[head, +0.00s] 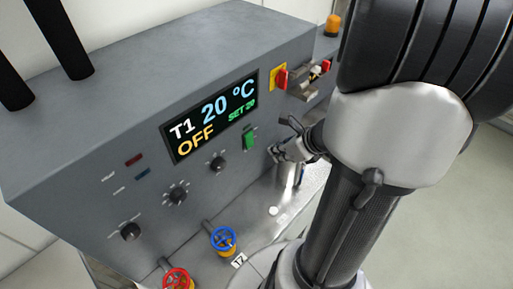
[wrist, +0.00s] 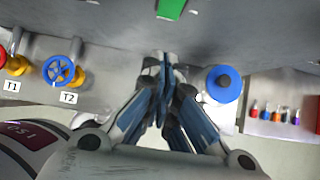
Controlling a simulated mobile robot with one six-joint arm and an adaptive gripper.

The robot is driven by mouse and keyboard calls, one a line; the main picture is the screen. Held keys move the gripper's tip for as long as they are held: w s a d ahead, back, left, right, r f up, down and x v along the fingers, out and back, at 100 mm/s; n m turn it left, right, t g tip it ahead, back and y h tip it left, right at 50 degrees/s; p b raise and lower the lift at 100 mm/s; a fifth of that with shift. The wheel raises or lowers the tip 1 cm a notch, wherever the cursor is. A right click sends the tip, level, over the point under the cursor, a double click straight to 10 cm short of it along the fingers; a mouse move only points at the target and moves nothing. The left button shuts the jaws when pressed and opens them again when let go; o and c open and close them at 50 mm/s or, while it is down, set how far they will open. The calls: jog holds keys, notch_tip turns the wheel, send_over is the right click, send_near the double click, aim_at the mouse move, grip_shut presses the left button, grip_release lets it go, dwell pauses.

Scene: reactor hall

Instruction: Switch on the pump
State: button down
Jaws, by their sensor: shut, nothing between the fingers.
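The grey console front carries a green rocker switch (head: 249,140), right of and below the display (head: 210,113). The display reads "T1 20 °C", "OFF" and "SET 20". I cannot read which control is labelled for the pump. In the wrist view the green switch (wrist: 171,8) is cut off at the top edge. My gripper (head: 273,152) is shut and empty, just right of and below the switch, close to the panel. In the wrist view my gripper's fingertips (wrist: 165,60) are together, below the switch and apart from it.
Black knobs (head: 177,197) line the panel. A red-yellow switch (head: 281,77) is at upper right. Blue (head: 223,238) and red (head: 175,279) valve wheels stick out below. A blue-topped round object (wrist: 223,84) stands right of my fingers. Small coloured bottles (wrist: 275,115) stand farther right.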

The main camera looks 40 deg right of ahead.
aim_at(250, 140)
jog(key=w+f+b, duration=0.1)
jog(key=w+f, duration=0.3)
jog(key=w, duration=0.3)
jog(key=shift+a+f, duration=0.15)
jog(key=shift+a, duration=0.1)
